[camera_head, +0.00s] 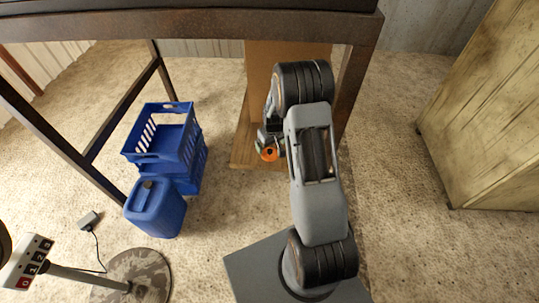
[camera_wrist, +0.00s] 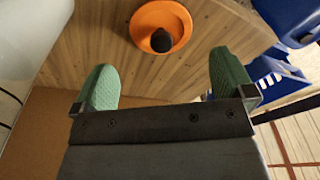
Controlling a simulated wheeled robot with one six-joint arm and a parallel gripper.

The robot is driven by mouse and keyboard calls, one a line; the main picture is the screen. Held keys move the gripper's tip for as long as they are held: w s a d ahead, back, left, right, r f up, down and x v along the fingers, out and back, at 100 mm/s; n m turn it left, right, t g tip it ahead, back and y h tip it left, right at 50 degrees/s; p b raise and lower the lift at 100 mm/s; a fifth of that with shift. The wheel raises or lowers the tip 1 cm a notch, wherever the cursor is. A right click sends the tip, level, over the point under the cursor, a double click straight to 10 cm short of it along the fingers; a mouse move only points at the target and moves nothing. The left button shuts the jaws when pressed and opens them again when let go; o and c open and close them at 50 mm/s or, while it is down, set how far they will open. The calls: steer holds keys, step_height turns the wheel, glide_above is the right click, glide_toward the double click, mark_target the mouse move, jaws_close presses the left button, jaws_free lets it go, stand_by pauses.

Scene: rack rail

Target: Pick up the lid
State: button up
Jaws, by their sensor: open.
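The lid (camera_wrist: 148,20) is an orange disc with a black round knob in its middle. In the wrist view it lies on a wooden board (camera_wrist: 195,70), near the top edge of the picture. In the head view the orange lid (camera_head: 269,154) shows at the end of my arm, partly covered by it. My gripper (camera_wrist: 166,75) is open, with two green textured fingers spread apart. The lid lies beyond the fingertips, roughly in line with the gap between them. Nothing is between the fingers. In the head view my gripper (camera_head: 262,146) is mostly hidden by my own arm.
Blue crates (camera_head: 163,138) and a blue jerrycan (camera_head: 156,207) stand left of the board. A dark metal rack frame (camera_head: 190,25) spans overhead, with legs on both sides. A worn wooden cabinet (camera_head: 490,110) stands at the right. Carpeted floor is clear between cabinet and arm.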

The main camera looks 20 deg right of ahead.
mark_target(270, 151)
steer(key=shift+w+a+f, duration=0.1)
steer(key=shift+w+f, duration=0.05)
steer(key=shift+f, duration=1.2)
steer(key=shift+w+f, duration=0.1)
steer(key=shift+f, duration=1.25)
steer(key=shift+c, duration=0.4)
steer(key=c, duration=0.7)
